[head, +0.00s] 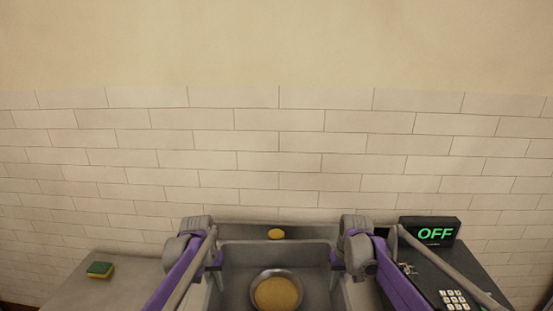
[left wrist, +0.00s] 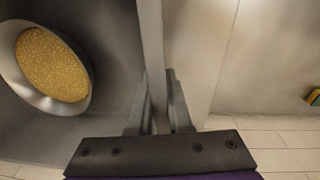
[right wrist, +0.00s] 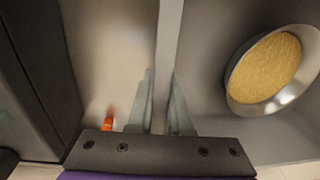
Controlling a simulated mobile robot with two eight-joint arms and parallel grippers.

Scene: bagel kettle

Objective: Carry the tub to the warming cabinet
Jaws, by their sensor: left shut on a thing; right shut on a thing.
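The grey tub (head: 277,248) is in front of me at the bottom middle of the head view, its near part cut off by the frame. A round metal bowl (head: 252,284) with a yellow grainy fill (head: 277,294) sits inside it. My left gripper (head: 218,262) is shut on the tub's left wall; in the left wrist view its fingers (left wrist: 159,105) straddle the wall's rim (left wrist: 150,40). My right gripper (head: 336,262) is shut on the right wall; in the right wrist view its fingers (right wrist: 163,103) straddle that rim (right wrist: 170,35). I cannot identify the warming cabinet for certain.
A green and yellow sponge (head: 100,269) lies on the grey counter at left. A small yellow round thing (head: 276,234) is behind the tub. At right stands a dark unit with an "OFF" display (head: 430,231) and a keypad (head: 454,299). A tiled wall (head: 280,150) closes the back.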

